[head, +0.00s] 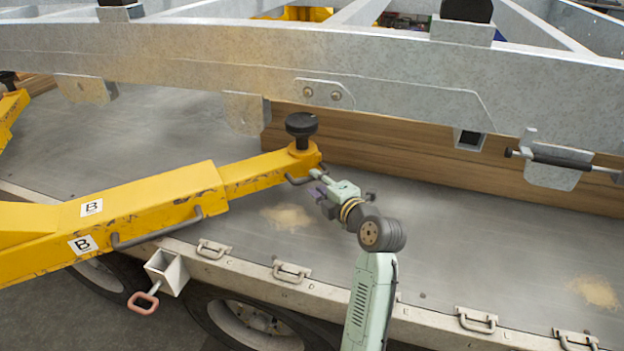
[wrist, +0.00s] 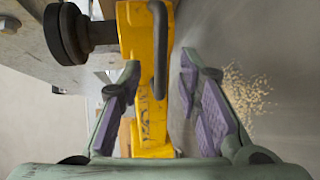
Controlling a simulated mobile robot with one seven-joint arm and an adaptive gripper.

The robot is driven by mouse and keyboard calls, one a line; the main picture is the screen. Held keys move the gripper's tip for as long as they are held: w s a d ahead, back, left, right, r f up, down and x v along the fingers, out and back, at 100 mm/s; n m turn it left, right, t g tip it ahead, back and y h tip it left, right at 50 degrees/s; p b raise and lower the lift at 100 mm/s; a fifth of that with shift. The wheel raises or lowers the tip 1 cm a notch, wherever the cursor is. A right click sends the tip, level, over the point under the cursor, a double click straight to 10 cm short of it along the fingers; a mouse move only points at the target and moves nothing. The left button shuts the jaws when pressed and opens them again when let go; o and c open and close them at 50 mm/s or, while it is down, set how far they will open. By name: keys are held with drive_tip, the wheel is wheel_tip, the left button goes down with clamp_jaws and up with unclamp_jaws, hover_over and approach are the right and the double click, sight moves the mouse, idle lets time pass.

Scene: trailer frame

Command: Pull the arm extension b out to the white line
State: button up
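The yellow arm marked B (head: 120,210) reaches from the left across the grey deck. Its narrower yellow extension (head: 255,174) sticks out of the sleeve and ends under a black round pad (head: 302,124). A dark bar handle (head: 294,181) is on the extension's near side by its end. My gripper (head: 317,184) is by this handle, at its right. In the wrist view my gripper (wrist: 159,62) is open, its purple-padded fingers apart. The handle (wrist: 159,40) shows ahead between them; I cannot tell whether they touch it. I see no white line on the extension.
A galvanised beam (head: 400,75) runs above and behind the pad, with a wooden plank (head: 400,168) under it. Several lashing rings line the deck's near edge, one here (head: 291,270). A red-handled bracket (head: 165,272) hangs off that edge.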

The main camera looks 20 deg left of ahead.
drive_tip(key=v, duration=0.8)
